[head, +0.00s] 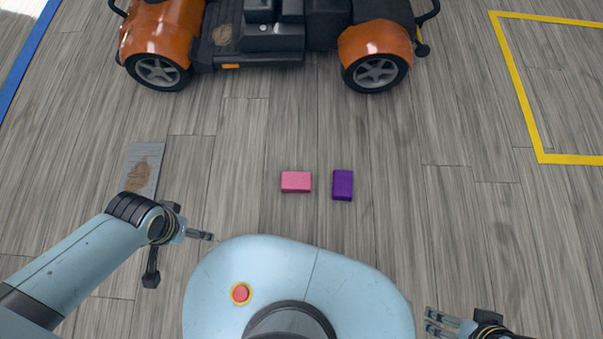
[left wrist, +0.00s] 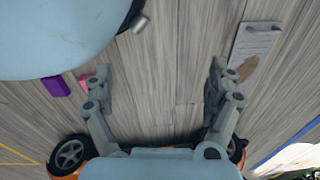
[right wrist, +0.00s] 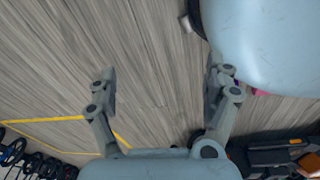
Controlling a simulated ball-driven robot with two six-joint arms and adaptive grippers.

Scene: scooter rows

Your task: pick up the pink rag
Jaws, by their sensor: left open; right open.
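The pink rag (head: 296,182) is a small folded block lying flat on the wooden floor ahead of my base, left of a purple block (head: 343,185). In the left wrist view the pink rag (left wrist: 88,82) shows partly, with a finger in front of it. My left gripper (head: 180,258) is open and empty, to the left of the rag and nearer my base; its spread fingers show in the left wrist view (left wrist: 160,75). My right gripper (head: 432,322) is open and empty at the lower right, away from the rag; both fingers show in the right wrist view (right wrist: 160,78).
An orange and black scooter (head: 270,35) stands across the far side. A grey sheet with a brown stain (head: 143,170) lies on the floor beyond my left arm. A yellow floor line (head: 525,95) marks the right. The floor around both blocks is clear.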

